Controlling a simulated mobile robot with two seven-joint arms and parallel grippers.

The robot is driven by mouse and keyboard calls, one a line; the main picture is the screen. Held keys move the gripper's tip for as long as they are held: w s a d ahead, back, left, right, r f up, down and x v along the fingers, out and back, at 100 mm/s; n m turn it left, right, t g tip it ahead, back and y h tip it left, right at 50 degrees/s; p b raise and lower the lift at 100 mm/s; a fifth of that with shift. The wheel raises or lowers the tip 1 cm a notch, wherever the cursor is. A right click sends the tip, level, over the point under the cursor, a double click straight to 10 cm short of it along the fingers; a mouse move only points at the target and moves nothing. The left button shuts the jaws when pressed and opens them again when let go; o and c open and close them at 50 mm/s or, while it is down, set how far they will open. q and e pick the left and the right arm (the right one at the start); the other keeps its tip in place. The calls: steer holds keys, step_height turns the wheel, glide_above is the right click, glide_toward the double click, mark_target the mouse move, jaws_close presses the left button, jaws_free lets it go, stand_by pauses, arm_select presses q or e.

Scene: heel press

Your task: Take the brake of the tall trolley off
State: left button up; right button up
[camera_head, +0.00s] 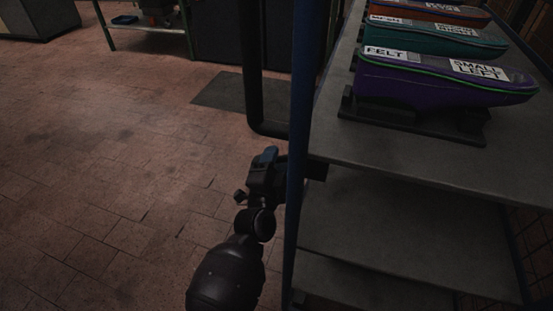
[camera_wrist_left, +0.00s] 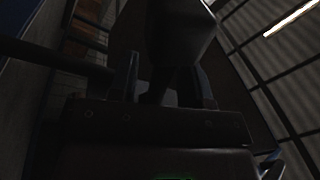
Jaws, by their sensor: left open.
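The tall trolley (camera_head: 420,148) stands at the right in the head view, with grey shelves, blue posts (camera_head: 303,90) and a black bent tube (camera_head: 253,80) at its side. My left gripper (camera_head: 288,168) is beside the near blue post, below the top visible shelf; the post hides part of it. In the left wrist view my open left gripper (camera_wrist_left: 168,78) has its two fingers apart, with a dark block (camera_wrist_left: 182,35) ahead of and between them. I cannot tell whether this block is the brake, or whether the fingers touch it. My right gripper is not in view.
Purple (camera_head: 440,80), teal (camera_head: 435,36) and orange (camera_head: 430,10) labelled shoe forms lie on the trolley's upper shelf. A dark mat (camera_head: 222,92) lies on the floor beyond. A green-legged table (camera_head: 150,27) stands at the back. The tiled floor at left is clear.

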arm_select(q)
steer(key=shift+w, duration=0.1)
jaws_close()
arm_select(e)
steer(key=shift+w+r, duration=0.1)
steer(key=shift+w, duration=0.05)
arm_select(q)
steer(key=shift+r, duration=0.15)
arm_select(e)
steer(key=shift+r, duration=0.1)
